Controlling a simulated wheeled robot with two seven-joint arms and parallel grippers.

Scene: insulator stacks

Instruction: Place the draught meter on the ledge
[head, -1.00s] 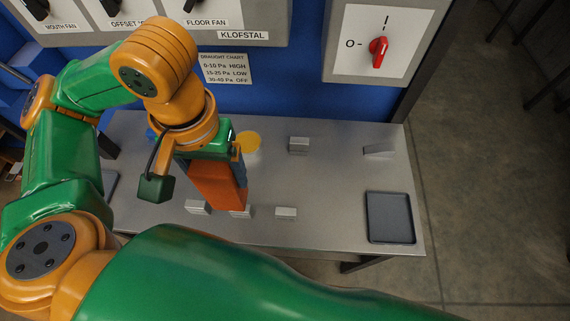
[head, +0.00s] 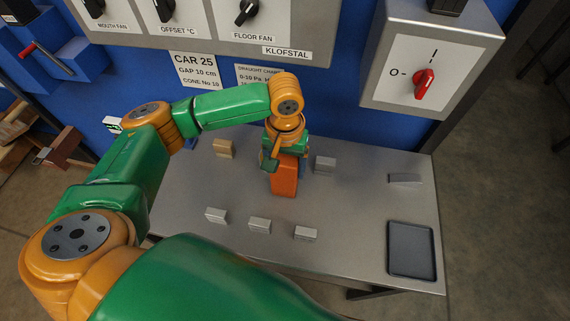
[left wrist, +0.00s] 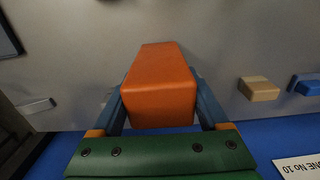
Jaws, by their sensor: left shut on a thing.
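An orange box-shaped thing, the likely draught meter (head: 285,178), is held upright over the grey table. My left gripper (head: 285,152) is shut on it. In the left wrist view the orange box (left wrist: 160,85) sits between the two blue fingers. No dial or display shows on its visible faces. I cannot tell whether its lower end touches the table. Blue stepped shapes (head: 75,60) project from the wall at upper left. I cannot tell whether one is the ledge. My right gripper is not in view.
The grey table (head: 350,215) carries several small grey blocks, one (head: 325,165) just right of the held box. A tan block (head: 223,148) stands to its left. A dark tray (head: 411,250) lies at right. The control panel (head: 432,60) with a red switch hangs above.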

